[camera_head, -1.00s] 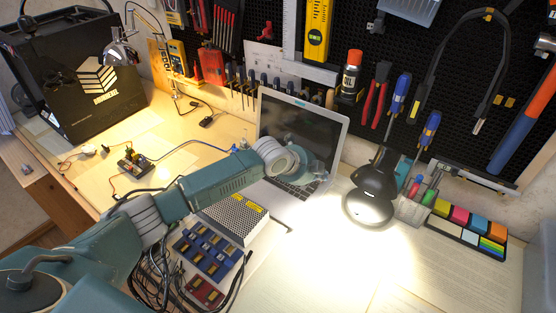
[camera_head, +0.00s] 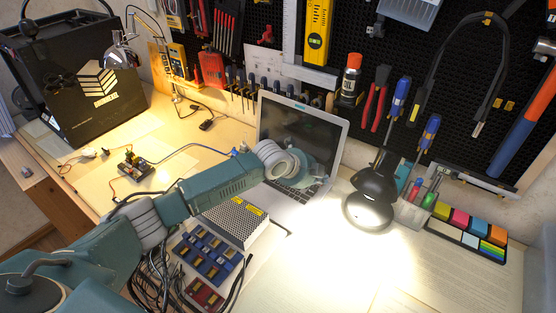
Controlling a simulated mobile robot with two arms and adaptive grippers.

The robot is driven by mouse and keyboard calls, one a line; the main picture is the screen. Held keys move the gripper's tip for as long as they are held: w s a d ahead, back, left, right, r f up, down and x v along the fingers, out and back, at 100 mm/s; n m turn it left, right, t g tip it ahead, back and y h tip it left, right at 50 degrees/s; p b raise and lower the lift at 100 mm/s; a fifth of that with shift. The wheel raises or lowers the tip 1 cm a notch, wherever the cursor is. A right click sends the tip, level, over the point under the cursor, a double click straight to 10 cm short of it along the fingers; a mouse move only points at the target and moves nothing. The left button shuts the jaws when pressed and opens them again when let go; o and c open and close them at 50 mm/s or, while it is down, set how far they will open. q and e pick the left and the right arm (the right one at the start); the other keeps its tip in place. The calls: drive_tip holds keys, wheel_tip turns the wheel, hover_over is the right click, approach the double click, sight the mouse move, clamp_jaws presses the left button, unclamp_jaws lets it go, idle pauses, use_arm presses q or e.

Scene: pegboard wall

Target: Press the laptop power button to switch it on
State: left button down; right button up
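The laptop stands open on the workbench, with its dark screen (camera_head: 298,132) tilted back against the tool wall. Its light keyboard base (camera_head: 296,194) is partly hidden by my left arm. My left gripper (camera_head: 322,180) is over the right part of the keyboard, close in front of the screen's lower right. Its fingers are small and mostly hidden by the wrist, so I cannot tell whether they are open or touch the laptop. The power button is not discernible. My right gripper is not in view.
A black desk lamp (camera_head: 372,191) stands close right of the laptop. Colored sticky notes (camera_head: 466,231) lie at right. The lit bench front is largely clear.

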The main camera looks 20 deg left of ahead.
sight(320, 187)
use_arm(q)
drive_tip(key=shift+f, duration=0.1)
drive_tip(key=shift+f, duration=0.35)
drive_tip(key=shift+f+b, duration=0.2)
drive_tip(key=shift+b, duration=0.1)
idle(0.5)
drive_tip(key=shift+r, duration=0.1)
drive_tip(key=shift+r+p, duration=0.6)
drive_tip(key=shift+p, duration=0.05)
drive_tip(key=shift+r, duration=0.2)
wheel_tip(320, 187, up, 6)
drive_tip(key=p, duration=0.5)
drive_tip(key=shift+f, duration=0.2)
